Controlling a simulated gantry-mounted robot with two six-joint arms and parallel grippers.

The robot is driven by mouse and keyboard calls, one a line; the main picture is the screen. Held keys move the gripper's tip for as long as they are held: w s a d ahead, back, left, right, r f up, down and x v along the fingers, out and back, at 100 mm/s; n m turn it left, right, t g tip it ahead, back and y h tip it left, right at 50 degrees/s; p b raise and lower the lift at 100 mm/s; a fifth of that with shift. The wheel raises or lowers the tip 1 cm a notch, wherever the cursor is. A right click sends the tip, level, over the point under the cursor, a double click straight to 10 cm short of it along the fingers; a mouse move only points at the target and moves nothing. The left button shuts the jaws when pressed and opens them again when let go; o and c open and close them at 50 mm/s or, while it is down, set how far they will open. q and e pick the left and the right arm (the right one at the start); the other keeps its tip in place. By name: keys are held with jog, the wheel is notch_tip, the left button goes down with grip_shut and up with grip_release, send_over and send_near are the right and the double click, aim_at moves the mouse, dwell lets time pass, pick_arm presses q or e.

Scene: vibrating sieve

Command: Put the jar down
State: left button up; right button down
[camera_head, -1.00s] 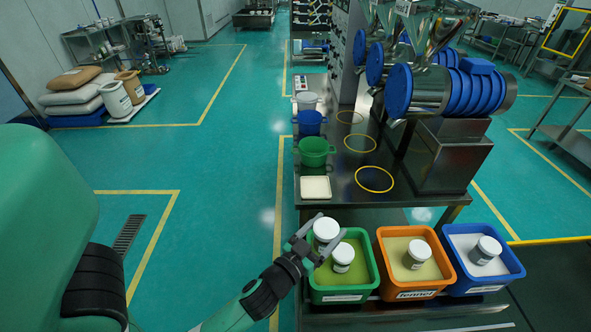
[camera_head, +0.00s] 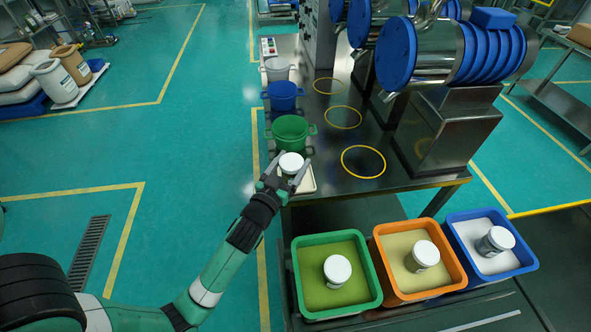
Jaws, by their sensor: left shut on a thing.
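My left gripper (camera_head: 283,172) is shut on a white-lidded jar (camera_head: 291,162), which is upright between its fingers. The held jar is at the cream square tray (camera_head: 306,183) on the near left corner of the dark table, and it hides much of that tray. I cannot tell whether the jar touches the tray. Similar jars are in the green bin (camera_head: 376,293), the orange bin (camera_head: 459,283) and the blue bin (camera_head: 528,258) below. My right gripper is not in view.
A green pot (camera_head: 291,133), a blue pot (camera_head: 284,96) and a white pot (camera_head: 277,69) line the table's left edge behind the held jar. Yellow rings, such as the nearest one (camera_head: 363,147), mark open table. Blue-fronted sieve machines (camera_head: 396,54) stand at the right.

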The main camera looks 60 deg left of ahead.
pick_arm(q)
jog(key=w+a+f, duration=0.1)
jog(key=w+a+f+b, duration=0.1)
jog(key=a, duration=0.1)
jog(key=w+a+f, duration=0.1)
jog(key=shift+a, duration=0.2)
jog(key=a+f+b, duration=0.1)
jog(key=f+b, duration=0.1)
jog(key=w+a+f+b, duration=0.1)
jog(key=f+b, duration=0.1)
jog(key=f, duration=0.1)
jog(key=w+a+f+b, duration=0.1)
jog(key=f+b, duration=0.1)
jog(key=f, duration=0.1)
jog(key=shift+w+a+f, duration=0.2)
jog(key=shift+a, duration=0.1)
jog(key=shift+r, duration=0.15)
